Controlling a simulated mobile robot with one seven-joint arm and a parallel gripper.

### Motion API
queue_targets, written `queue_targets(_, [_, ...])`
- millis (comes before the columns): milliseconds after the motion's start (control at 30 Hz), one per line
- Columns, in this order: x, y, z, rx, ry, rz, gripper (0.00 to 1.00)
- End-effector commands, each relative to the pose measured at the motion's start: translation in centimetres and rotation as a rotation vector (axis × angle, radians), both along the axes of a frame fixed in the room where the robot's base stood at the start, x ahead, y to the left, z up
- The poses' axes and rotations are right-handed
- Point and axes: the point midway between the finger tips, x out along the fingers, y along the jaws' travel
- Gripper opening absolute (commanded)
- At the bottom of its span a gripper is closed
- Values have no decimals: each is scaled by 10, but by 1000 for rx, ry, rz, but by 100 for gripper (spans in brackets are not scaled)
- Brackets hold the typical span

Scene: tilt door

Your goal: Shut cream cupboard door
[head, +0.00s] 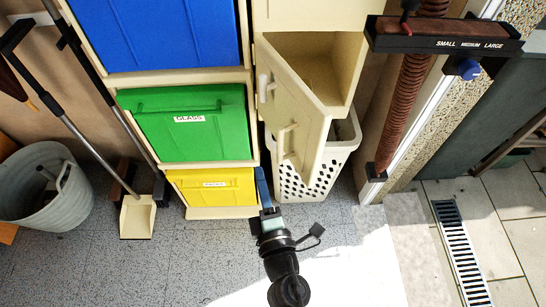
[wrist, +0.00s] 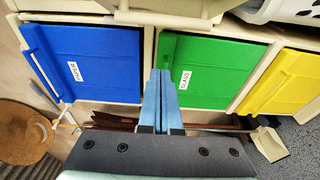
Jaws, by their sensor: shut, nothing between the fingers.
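The cream cupboard door (head: 293,105) stands open in the head view, swung out in front of its cream cupboard (head: 355,62). The cupboard's inside shows to the right of the door. My gripper (head: 260,171) has blue fingers and is below and left of the door's lower end, in front of the yellow bin's right side. It looks apart from the door. In the wrist view the fingers (wrist: 160,73) are together with nothing between them.
Blue (head: 155,35), green (head: 190,122) and yellow (head: 212,187) bin fronts are stacked left of the cupboard. A white perforated basket (head: 322,165) stands below the door. A brown ribbed hose (head: 400,110) hangs at the right. A grey bucket (head: 50,190) and dustpan (head: 138,216) are left. Floor in front is clear.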

Motion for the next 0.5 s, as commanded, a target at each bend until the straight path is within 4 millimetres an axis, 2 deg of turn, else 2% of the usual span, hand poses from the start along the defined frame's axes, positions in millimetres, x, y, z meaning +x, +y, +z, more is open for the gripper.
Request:
queue_targets(33, [11,2,2,0,-4,1,0])
queue_targets(200, [38,3,2,0,-1,-2,0])
queue_targets(333, [45,-17,2,1,0,-3,0])
queue_targets(500, [49,-28,0,1,0,-1,0])
